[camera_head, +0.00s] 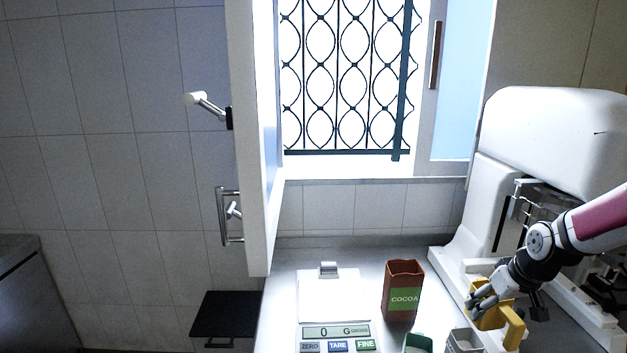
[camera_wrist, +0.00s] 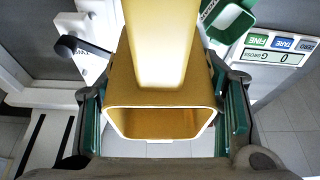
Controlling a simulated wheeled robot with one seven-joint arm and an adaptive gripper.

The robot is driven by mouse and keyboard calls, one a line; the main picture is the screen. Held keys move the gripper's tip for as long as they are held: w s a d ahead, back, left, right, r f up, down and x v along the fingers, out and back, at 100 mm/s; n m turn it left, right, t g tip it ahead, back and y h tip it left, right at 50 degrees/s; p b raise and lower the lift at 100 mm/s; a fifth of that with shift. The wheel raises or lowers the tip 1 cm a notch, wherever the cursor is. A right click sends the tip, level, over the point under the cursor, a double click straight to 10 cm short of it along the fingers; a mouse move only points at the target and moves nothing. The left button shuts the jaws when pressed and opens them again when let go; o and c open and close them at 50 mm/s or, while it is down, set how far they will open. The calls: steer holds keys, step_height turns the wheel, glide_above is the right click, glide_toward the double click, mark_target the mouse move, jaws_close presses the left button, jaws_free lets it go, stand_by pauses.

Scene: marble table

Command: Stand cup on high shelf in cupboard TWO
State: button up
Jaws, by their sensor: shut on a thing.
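A yellow cup (camera_head: 513,332) with a squared handle is in my gripper (camera_head: 500,304) at the lower right of the head view, in front of a white machine. In the wrist view the yellow cup (camera_wrist: 160,85) fills the middle, its open rim towards the camera. The fingers of my gripper (camera_wrist: 163,112) are closed on its two sides. A tall white door (camera_head: 255,150) with a metal handle stands edge-on at centre left of the head view. I cannot tell whether it belongs to cupboard TWO. No shelf shows.
A white scale (camera_head: 335,300) and a brown cocoa box (camera_head: 402,285) stand on the counter. A green container (camera_head: 418,343) and a grey container (camera_head: 464,341) sit near the bottom edge, close to my gripper. The white machine (camera_head: 550,125) blocks the right side.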

steer(key=shift+w+a+f, duration=0.45)
steer(key=shift+w+a, duration=0.05)
steer(key=w+a+f+b, duration=0.2)
steer(key=a+f+b, duration=0.1)
steer(key=a, duration=0.4)
steer(key=w+a+f+m+b, duration=0.1)
steer(key=w+a+f+b, duration=0.15)
steer(key=a, duration=0.35)
steer(key=w+a+f+b, duration=0.1)
steer(key=a+f+b, duration=0.25)
steer(key=a, duration=0.35)
steer(key=shift+s+f, duration=2.4)
steer(key=shift+f, duration=0.3)
steer(key=shift+w+r+p, duration=0.15)
steer(key=shift+r+p, duration=1)
steer(key=shift+r, duration=0.2)
steer(key=shift+w+r+p, duration=0.15)
steer(key=shift+r+p, duration=1)
steer(key=shift+r, duration=0.2)
